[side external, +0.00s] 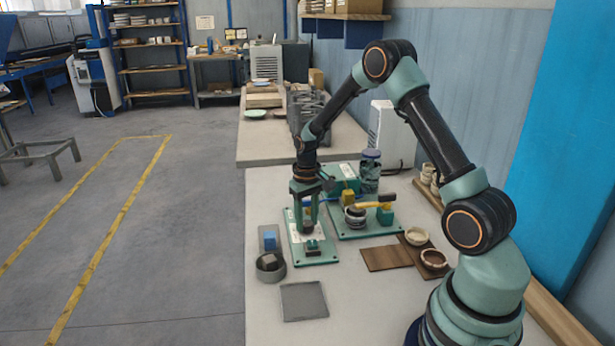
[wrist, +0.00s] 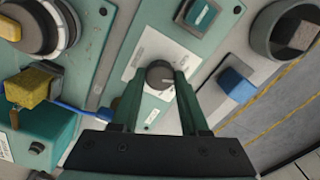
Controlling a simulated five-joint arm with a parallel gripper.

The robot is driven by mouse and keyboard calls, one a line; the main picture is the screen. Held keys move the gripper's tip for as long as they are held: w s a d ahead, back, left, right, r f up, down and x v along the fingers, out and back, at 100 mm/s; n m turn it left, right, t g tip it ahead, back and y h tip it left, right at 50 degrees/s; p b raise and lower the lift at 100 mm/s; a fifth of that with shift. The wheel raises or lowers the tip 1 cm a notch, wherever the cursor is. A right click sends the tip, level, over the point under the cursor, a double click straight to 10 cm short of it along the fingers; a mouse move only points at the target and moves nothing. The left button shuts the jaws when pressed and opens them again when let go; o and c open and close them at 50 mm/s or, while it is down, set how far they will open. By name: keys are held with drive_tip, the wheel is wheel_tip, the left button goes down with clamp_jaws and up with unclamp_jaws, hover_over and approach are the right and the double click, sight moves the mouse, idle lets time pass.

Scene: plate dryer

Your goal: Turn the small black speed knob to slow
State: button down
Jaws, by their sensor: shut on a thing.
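The small black speed knob (wrist: 159,76) sits on a white label (wrist: 143,62) on the green control panel (wrist: 118,56). It has a light pointer line across its face. My gripper (wrist: 160,86) is shut on the knob, with a green finger at each side of it. In the side external view my gripper (side external: 306,229) points straight down over the narrow green panel (side external: 322,258), and the knob is mostly hidden by the fingers. The printing on the label is too small to read.
A blue block (wrist: 237,84) and a round grey bowl (wrist: 290,30) are at the right. A larger dial (wrist: 40,25), a yellow block (wrist: 32,87) and a blue cable (wrist: 82,109) are at the left. A grey mat (side external: 304,301) lies in front.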

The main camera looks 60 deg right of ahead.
sight(307, 223)
idle(0.3)
drive_tip(key=shift+c, duration=2)
unclamp_jaws()
drive_tip(key=shift+r, duration=0.1)
wheel_tip(307, 223, up, 12)
